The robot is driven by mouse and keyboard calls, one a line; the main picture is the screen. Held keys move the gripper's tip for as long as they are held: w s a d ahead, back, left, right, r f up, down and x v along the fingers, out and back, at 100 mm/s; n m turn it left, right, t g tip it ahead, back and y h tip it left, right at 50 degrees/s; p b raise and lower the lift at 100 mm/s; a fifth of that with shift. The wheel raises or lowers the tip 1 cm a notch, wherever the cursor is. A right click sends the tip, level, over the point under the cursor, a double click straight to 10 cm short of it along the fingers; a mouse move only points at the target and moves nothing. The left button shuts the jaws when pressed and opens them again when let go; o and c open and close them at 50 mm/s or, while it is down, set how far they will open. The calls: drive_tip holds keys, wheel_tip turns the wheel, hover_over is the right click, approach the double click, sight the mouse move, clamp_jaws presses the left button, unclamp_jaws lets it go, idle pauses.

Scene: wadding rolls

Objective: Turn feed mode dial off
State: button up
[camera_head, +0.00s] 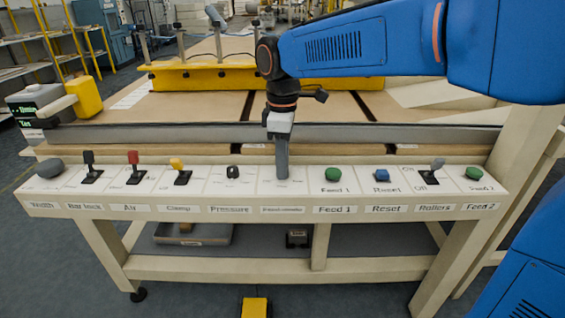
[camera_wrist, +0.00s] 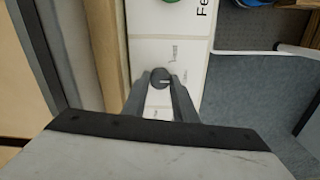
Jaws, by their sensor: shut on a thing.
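The feed mode dial (camera_wrist: 160,76) is a small dark round knob with a light pointer mark on the white panel. In the wrist view my gripper (camera_wrist: 161,82) has one finger on each side of it and is shut on it. Printed words show on the panel beside the dial; they are too small to read fully. In the head view my gripper (camera_head: 282,172) points straight down at the panel and hides the dial, above a label between Pressure and Feed 1.
The panel (camera_head: 130,207) also carries the pressure knob (camera_head: 233,172) to the left and the green Feed 1 button (camera_head: 333,174) to the right. Further out are the red Air lever (camera_head: 133,160), yellow Clamp lever (camera_head: 178,166), blue Reset button (camera_head: 381,176) and Rollers switch (camera_head: 436,165).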

drive_tip(key=shift+m, duration=0.3)
drive_tip(key=m, duration=1.1)
idle(0.6)
drive_tip(key=o, duration=1)
drive_tip(key=shift+o, duration=0.2)
drive_tip(key=shift+r, duration=0.1)
wheel_tip(320, 180, up, 17)
drive_tip(key=shift+r, duration=0.15)
